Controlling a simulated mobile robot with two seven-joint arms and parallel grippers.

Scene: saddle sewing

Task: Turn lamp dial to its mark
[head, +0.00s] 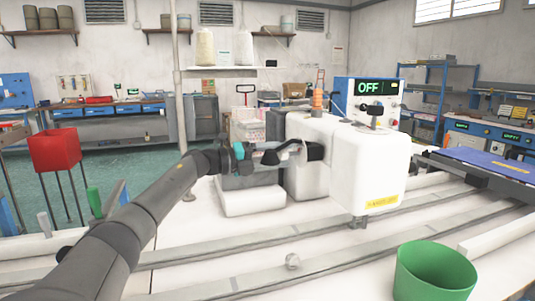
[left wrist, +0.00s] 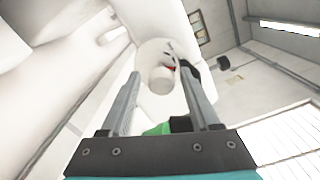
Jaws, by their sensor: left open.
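A pale, round, knob-like piece (left wrist: 160,80) shows between and beyond my fingertips in the left wrist view. It may be the lamp dial; a dark part and a small red spot lie beside it, and I cannot read a mark. My left gripper (head: 300,151) is against the background of the white sewing machine (head: 345,160) in the head view. In the left wrist view the left gripper (left wrist: 160,72) has its fingers apart with nothing clearly held. I cannot tell whether a finger touches the knob. My right gripper is not in view.
A control box with a green "OFF" display (head: 370,88) stands behind the machine. A black knob (head: 374,110) tops the machine head. A green bin (head: 433,272) stands at the front right. Long rails (head: 230,285) cross the white table. A red bin (head: 55,150) stands at left.

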